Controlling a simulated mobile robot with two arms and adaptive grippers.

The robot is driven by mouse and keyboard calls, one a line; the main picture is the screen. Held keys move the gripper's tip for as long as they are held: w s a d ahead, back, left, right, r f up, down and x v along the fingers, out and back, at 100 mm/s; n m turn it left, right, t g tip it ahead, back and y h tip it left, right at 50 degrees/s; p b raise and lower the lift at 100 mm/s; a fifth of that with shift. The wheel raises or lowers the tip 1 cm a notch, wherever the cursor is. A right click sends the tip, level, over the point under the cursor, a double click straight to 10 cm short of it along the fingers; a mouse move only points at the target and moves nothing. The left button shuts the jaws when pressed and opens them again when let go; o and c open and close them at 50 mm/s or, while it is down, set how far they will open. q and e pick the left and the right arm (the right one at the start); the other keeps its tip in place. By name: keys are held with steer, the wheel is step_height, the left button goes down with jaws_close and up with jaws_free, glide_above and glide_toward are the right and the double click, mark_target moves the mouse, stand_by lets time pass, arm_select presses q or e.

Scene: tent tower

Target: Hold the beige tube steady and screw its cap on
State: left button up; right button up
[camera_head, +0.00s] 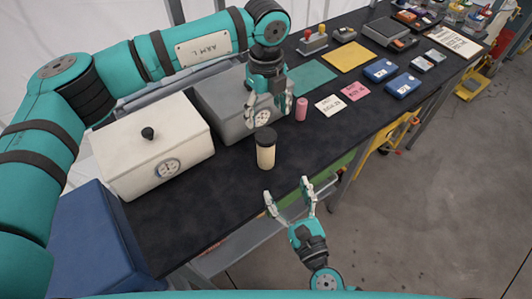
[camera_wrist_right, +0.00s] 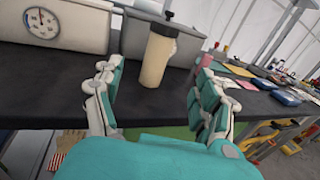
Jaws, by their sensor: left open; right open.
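The beige tube (camera_head: 266,156) stands upright on the dark table near its front edge. Its black cap (camera_head: 265,137) sits on top; I cannot tell how tightly it is seated. My left gripper (camera_head: 268,104) is open, pointing down above and behind the cap, apart from it. My right gripper (camera_head: 287,191) is open and empty in front of the table edge, pointing toward the tube. In the right wrist view the tube (camera_wrist_right: 156,60) and cap (camera_wrist_right: 165,29) show beyond and between the spread fingers (camera_wrist_right: 155,88), not touched by them.
A white box (camera_head: 150,150) with a knob and dial and a grey box (camera_head: 220,105) with a dial stand behind and left. A pink cylinder (camera_head: 301,109) is right of the tube. Cards and blue boxes (camera_head: 402,85) lie farther right. The table front is clear.

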mark_target(269, 152)
steer(key=x, duration=1.5)
steer(key=shift+w+a, duration=0.15)
jaws_close()
